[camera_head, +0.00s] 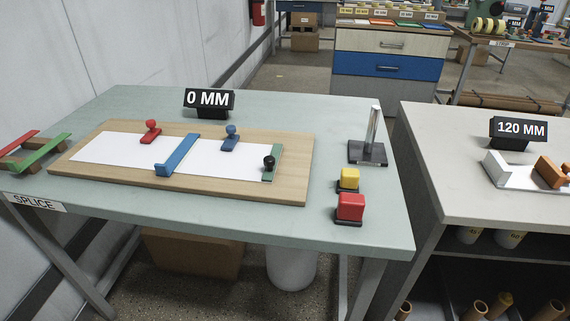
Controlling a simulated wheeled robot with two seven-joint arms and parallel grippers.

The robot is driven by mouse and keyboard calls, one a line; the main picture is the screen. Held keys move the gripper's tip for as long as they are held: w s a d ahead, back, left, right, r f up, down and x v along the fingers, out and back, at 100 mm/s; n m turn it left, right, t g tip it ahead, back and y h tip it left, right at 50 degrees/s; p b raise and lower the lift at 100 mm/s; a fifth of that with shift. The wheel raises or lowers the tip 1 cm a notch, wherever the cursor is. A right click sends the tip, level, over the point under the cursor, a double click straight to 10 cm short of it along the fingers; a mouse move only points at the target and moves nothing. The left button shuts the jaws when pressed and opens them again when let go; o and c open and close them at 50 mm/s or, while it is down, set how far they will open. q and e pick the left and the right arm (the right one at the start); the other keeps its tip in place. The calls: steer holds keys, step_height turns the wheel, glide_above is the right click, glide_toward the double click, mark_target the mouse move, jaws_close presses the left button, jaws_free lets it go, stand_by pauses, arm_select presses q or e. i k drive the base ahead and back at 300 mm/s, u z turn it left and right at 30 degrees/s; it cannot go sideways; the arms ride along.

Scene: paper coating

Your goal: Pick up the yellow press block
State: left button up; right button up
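In the head view, the yellow press block (349,176) stands on a dark base near the right side of the green-grey table. It is upright, just behind a red block (350,206) on a similar dark base. The two are close together, and I cannot tell whether their bases touch. Neither of my grippers shows in this view.
A wooden board (290,181) with white paper, a blue bar and several knobbed clamps lies left of the blocks. A metal post on a dark base (368,153) stands behind them. A "0 MM" sign (209,99) is at the back. Another table (450,170) stands right, across a gap.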

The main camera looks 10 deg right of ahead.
mark_target(348, 182)
steer(key=u, duration=1.8)
steer(key=i, duration=1.1)
steer(key=z, duration=3.15)
